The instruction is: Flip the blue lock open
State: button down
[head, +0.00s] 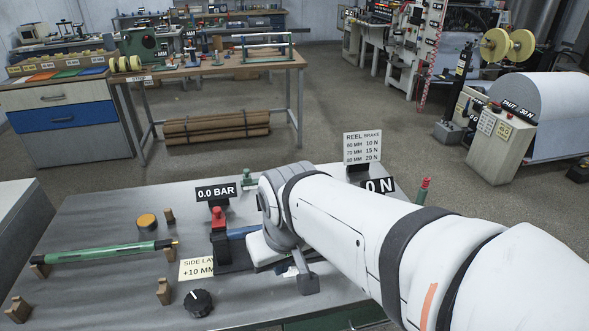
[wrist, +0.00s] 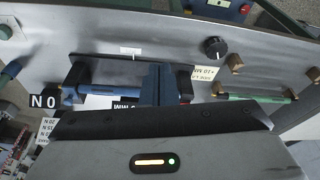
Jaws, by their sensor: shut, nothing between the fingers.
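In the wrist view a blue part (wrist: 70,96) shows at the left end of a dark bracket. I cannot tell whether it is flipped open. My gripper (wrist: 158,70) is shut and empty, with its fingers over the middle of this bracket. The head view hides the fingertips behind my wrist.
On the bench (head: 100,215) are a green roller (head: 100,252) on wooden rests, an orange knob (head: 147,221), a black dial (head: 198,302) and a side lay card (head: 194,270).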

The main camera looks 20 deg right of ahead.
notch_tip(320, 180, down, 6)
jog(key=w+m+g+y, duration=0.2)
jog(key=m+y, duration=0.5)
jog(key=m, duration=0.3)
jog(key=w+d+f+m+t+y, duration=0.2)
jog(key=w+d+m+t+y, duration=0.2)
jog(key=w+d+m+t, duration=0.45)
jog(key=s+d+f+m+t+h, duration=0.1)
jog(key=d+f+m+t+h, duration=0.1)
jog(key=d+m+h, duration=0.2)
jog(key=s+d+f+m+t+h, duration=0.2)
jog(key=d+m+t+h, duration=0.1)
jog(key=d+m, duration=0.5)
jog(key=s+d+f+m+t+h, duration=0.2)
jog(key=d+m+h, duration=0.3)
jog(key=d, duration=0.4)
jog(key=shift+d+m, duration=0.25)
jog(key=shift+m, duration=0.4)
